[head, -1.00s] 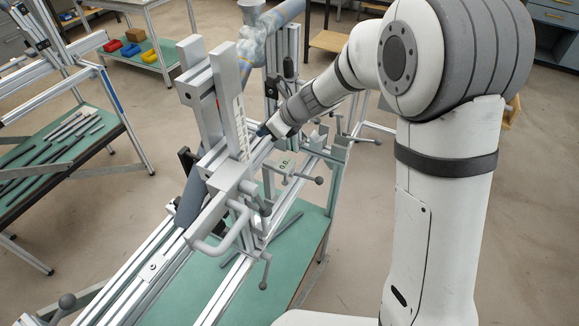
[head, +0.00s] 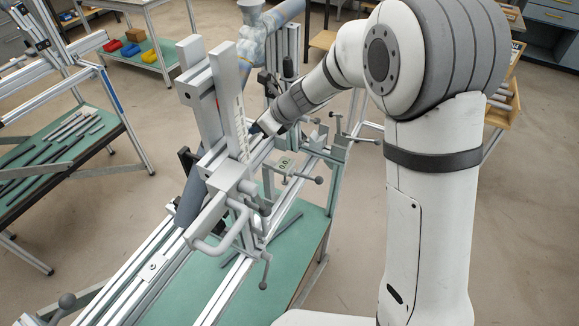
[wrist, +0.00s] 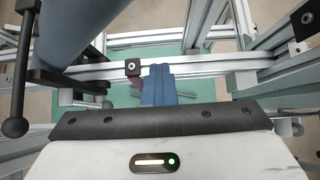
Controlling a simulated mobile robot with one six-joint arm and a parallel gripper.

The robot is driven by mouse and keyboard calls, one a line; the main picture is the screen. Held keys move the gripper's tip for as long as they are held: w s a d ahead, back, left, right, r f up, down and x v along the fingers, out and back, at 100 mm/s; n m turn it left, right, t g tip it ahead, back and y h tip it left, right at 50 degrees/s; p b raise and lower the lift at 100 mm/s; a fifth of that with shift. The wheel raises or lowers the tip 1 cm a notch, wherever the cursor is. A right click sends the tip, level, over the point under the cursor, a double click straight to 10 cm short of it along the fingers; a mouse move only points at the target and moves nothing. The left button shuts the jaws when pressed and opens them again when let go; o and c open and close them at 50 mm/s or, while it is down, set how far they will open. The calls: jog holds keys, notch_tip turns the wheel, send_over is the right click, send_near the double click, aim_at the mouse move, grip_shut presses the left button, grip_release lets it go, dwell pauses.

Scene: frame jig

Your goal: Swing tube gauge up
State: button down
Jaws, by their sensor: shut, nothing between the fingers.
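The frame jig (head: 150,268) is a long assembly of aluminium rails, with clamps and two upright bars, one carrying a scale strip (head: 240,125). I cannot tell for sure which part is the tube gauge. A dark blue-grey tube (head: 190,200) leans in the jig left of the bars; a blue-grey tube (wrist: 85,22) fills the upper left of the wrist view. My gripper (head: 258,130) is at the jig, right of the scaled bar, its tips partly hidden. In the wrist view its blue fingers (wrist: 158,80) are together and empty, close to a rail and a small black block (wrist: 133,67).
A black clamp lever with a ball end (wrist: 15,127) stands left of my fingers. T-handled clamps (head: 305,179) and a small readout (head: 285,163) sit right of the bars. A side table (head: 105,150) holds bars at left. Open floor (head: 345,250) lies right of the jig.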

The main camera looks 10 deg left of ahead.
jog(key=shift+w+a+f, duration=0.15)
jog(key=shift+w+a, duration=0.05)
jog(key=shift+a, duration=0.35)
jog(key=shift+w+a+f, duration=0.15)
jog(key=shift+w+a, duration=0.05)
jog(key=shift+a, duration=0.3)
jog(key=c, duration=2.2)
grip_release()
jog(key=c, duration=1.4)
grip_release()
jog(key=v, duration=0.7)
jog(key=shift+d, duration=0.1)
